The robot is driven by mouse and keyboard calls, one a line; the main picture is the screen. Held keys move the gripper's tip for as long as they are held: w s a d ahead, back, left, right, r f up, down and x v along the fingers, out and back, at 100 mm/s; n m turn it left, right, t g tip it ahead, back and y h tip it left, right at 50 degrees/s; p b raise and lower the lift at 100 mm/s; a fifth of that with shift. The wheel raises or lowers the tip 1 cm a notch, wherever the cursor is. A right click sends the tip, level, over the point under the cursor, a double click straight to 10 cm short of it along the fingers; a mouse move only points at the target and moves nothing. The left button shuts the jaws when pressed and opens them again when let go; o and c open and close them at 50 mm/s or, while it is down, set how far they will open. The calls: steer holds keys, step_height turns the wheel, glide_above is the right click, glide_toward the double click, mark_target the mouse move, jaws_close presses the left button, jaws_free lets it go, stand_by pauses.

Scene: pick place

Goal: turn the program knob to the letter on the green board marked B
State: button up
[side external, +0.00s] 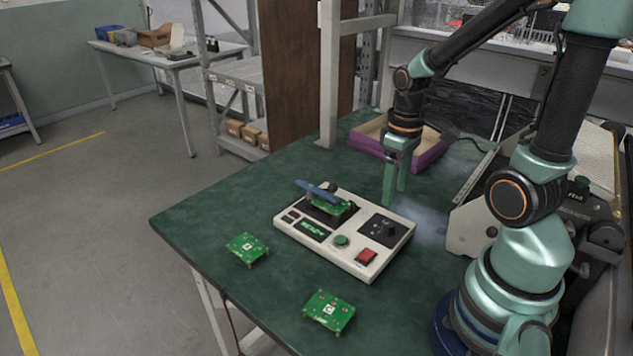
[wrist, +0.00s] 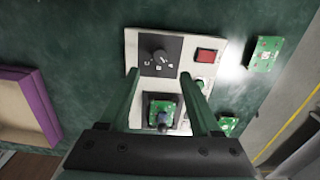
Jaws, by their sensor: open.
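The program knob (side external: 384,229) is a dark knob on a black panel of a white test box (side external: 290,228). In the wrist view the knob (wrist: 159,56) has small letters around it; which one it points at is too small to tell. My gripper (side external: 395,202) is open and empty, above the table at the box's far edge.
Two other green boards lie on the green table, one left of the box (side external: 247,248) and one in front (side external: 329,311). A purple-sided tray (side external: 433,152) stands behind my gripper.

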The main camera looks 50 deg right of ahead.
mark_target(389, 223)
step_height(389, 223, down, 9)
steer(key=shift+f, duration=0.1)
stand_by(0.4)
steer(key=shift+c, duration=0.3)
jaws_close()
